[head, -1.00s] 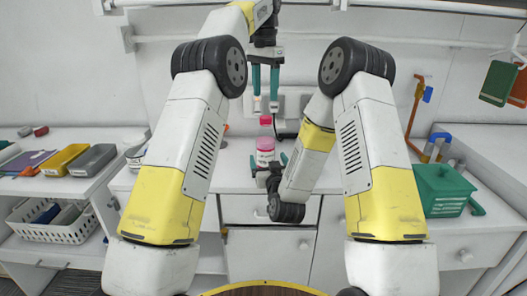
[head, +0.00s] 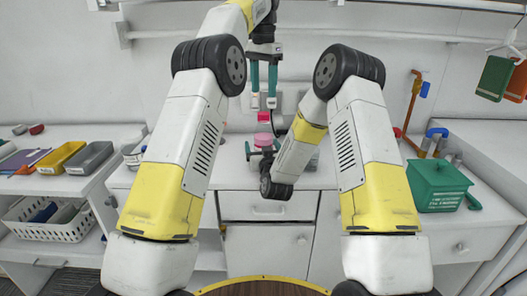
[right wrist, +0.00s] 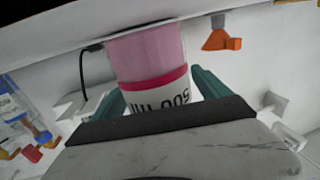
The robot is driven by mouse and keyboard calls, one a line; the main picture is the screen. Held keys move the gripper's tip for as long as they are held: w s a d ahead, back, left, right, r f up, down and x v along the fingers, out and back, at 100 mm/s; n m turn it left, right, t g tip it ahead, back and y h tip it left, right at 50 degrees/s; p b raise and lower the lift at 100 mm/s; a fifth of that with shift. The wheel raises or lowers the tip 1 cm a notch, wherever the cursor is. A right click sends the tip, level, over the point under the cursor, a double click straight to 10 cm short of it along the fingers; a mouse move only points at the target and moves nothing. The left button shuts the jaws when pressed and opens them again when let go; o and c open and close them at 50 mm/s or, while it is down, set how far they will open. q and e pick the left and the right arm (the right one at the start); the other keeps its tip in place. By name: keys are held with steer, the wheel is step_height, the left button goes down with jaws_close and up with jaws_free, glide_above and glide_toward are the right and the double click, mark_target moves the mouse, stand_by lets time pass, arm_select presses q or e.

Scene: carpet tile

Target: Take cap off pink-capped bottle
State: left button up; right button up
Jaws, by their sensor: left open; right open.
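The bottle (head: 264,139) stands upright on the counter, with a bright pink cap (head: 264,117) on top. In the right wrist view the bottle (right wrist: 148,55) shows a pale pink body, a darker pink band and a white label with black letters. My right gripper (head: 262,149) is open low at the bottle, one finger on each side of it. I cannot tell whether the fingers touch it. My left gripper (head: 263,101) is open and empty, pointing down just above the cap, fingertips apart. My right forearm hides part of the counter beside the bottle.
A green box (head: 438,187) stands on the right counter. Yellow (head: 61,157) and grey (head: 90,157) trays lie on the left counter, above a white basket (head: 45,220) on a shelf. A wall socket and dark cable are close behind the bottle.

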mark_target(263, 113)
jaws_close()
arm_select(q)
steer(key=m, duration=0.5)
steer(key=shift+m, duration=0.4)
steer(key=m, duration=1.6)
steer(key=shift+m, duration=0.4)
steer(key=shift+f, duration=4)
